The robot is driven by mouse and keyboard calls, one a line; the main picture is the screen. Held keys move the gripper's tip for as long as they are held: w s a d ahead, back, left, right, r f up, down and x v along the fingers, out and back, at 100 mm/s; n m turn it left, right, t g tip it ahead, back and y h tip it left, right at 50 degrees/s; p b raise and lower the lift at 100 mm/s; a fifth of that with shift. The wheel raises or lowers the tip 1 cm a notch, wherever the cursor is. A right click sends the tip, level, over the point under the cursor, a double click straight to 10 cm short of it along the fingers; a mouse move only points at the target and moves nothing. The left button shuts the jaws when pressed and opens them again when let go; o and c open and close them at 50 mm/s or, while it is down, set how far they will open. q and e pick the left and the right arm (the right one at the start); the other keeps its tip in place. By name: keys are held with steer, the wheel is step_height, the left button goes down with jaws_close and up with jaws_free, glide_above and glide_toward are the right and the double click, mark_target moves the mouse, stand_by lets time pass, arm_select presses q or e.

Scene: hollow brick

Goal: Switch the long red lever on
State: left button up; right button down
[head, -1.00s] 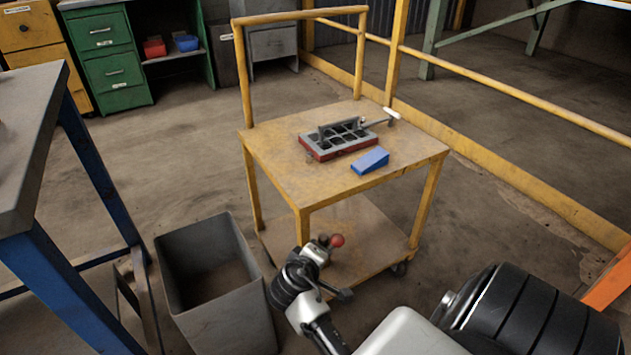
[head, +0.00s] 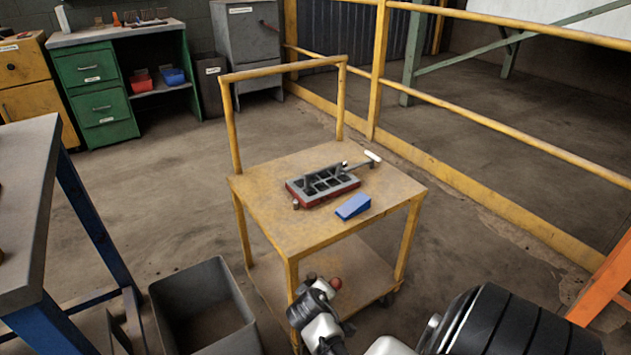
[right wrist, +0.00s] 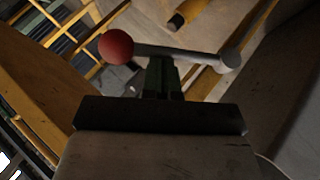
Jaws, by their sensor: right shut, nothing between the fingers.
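A lever with a red ball knob (right wrist: 116,47) and a grey rod (right wrist: 180,53) shows in the right wrist view. Its rod runs right to a round grey end (right wrist: 230,59). The red ball also shows small in the head view (head: 335,284), in front of the cart's lower part. My right gripper (right wrist: 161,62) is shut and empty, its fingertips at the rod, right of the ball. I cannot tell whether they touch it. In the head view the right gripper is small and partly hidden by its own wrist. My left gripper is out of view.
A yellow cart (head: 260,205) carries a grey mould with a red base (head: 322,184) and a blue wedge (head: 353,206). A grey bin (head: 205,312) stands left of the cart, near a blue-legged table (head: 30,190). A yellow railing (head: 500,120) runs behind.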

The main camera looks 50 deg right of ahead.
arm_select(q)
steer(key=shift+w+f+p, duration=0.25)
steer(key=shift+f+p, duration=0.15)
steer(key=shift+p, duration=0.8)
arm_select(e)
steer(key=shift+s+d+f, duration=0.2)
steer(key=shift+d+f, duration=0.2)
steer(key=shift+d, duration=0.3)
steer(key=shift+r, duration=0.1)
